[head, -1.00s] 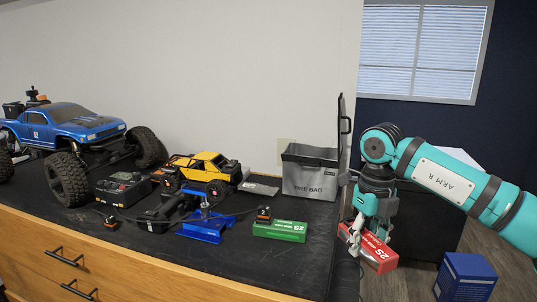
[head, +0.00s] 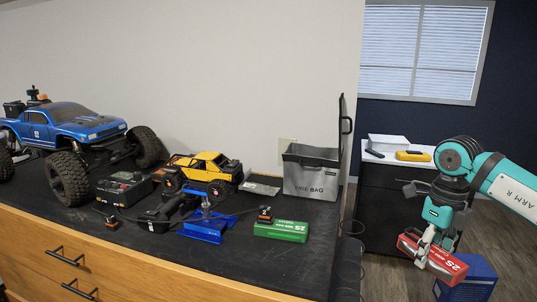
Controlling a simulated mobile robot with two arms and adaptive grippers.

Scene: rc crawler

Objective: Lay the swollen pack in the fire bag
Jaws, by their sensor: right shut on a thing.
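The fire bag (head: 311,183) is a grey open-topped bag at the right end of the black-topped bench, with its lid standing upright at its right side. My right gripper (head: 430,244) is shut on a red 2S battery pack (head: 447,265), which it holds tilted, beyond the bench's right edge and to the right of the bag. Whether this pack is swollen I cannot tell. A green 2S pack (head: 281,231) lies on the bench in front of the bag. My left gripper is out of view.
A blue truck (head: 75,122), a yellow crawler (head: 205,170), a charger (head: 124,187) and a blue stand (head: 205,228) occupy the bench's left and middle. A dark cabinet (head: 385,205) and a blue box (head: 478,275) stand right of the bench.

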